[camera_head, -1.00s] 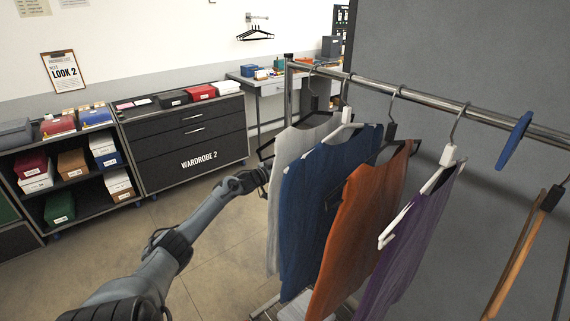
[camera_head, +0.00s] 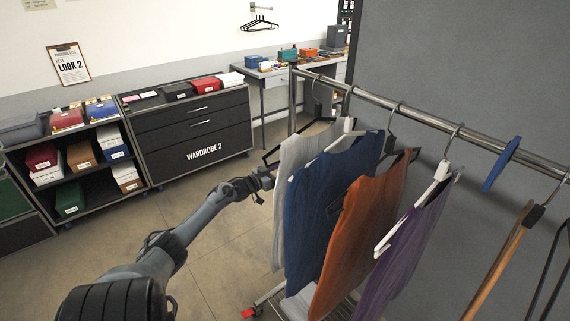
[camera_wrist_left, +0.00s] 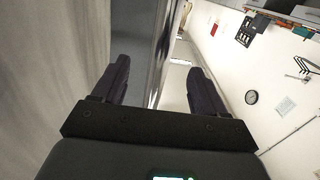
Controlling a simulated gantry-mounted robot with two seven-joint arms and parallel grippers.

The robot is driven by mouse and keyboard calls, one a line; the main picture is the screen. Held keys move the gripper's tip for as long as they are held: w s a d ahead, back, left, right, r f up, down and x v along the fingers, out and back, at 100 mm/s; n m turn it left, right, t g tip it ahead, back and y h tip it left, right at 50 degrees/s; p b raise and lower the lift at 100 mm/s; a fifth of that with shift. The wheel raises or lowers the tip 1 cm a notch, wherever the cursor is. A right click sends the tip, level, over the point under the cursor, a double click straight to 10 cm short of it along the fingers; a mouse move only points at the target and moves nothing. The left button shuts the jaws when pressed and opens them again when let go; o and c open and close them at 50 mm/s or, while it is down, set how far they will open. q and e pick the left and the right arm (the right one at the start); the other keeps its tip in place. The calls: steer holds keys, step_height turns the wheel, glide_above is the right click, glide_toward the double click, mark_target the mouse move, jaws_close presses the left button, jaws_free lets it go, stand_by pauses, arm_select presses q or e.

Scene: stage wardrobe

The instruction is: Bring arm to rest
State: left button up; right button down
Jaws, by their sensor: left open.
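My left arm (camera_head: 190,225) reaches in from the lower left of the head view. Pale cloth and a metal post fill the left and middle of that view. My right gripper is not in view.
Shelves of boxes (camera_head: 75,160) and the Wardrobe 2 drawers (camera_head: 195,135) stand left. Floor before them is clear.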

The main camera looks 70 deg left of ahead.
arm_select(q)
steer(key=p+v, duration=0.6)
steer(key=v, duration=0.1)
stand_by(0.4)
